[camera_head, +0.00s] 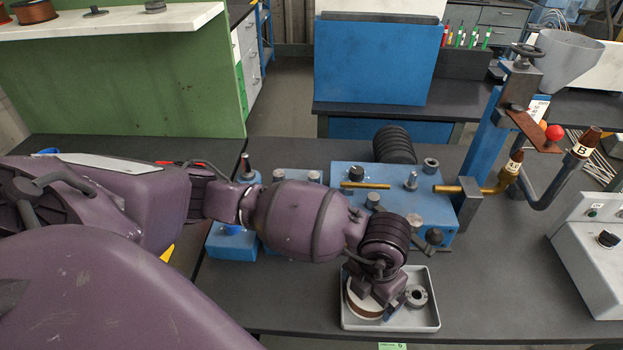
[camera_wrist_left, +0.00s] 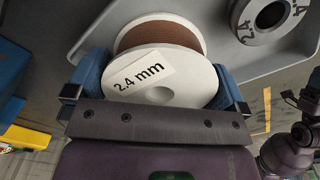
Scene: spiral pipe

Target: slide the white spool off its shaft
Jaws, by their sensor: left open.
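The white spool (camera_head: 362,304) sits in a grey tray (camera_head: 408,322) at the front of the table. In the left wrist view the spool (camera_wrist_left: 190,82) shows white flanges, brown winding and a "2.4 mm" label. My left gripper (camera_head: 378,288) is over it from above. In the wrist view the blue finger pads of my left gripper (camera_wrist_left: 162,80) stand on either side of the spool, open; whether they touch it I cannot tell. No shaft shows through the spool. Part of what looks like my right gripper (camera_wrist_left: 298,105) shows at the wrist view's right edge, its jaws unclear.
A grey ring (camera_head: 416,297) lies beside the spool in the tray. A blue fixture block (camera_head: 415,212) with a brass rod and knobs stands behind. A blue post (camera_head: 484,150) with a hopper rises at right, with a control box (camera_head: 592,250) nearby. Bare table lies between tray and box.

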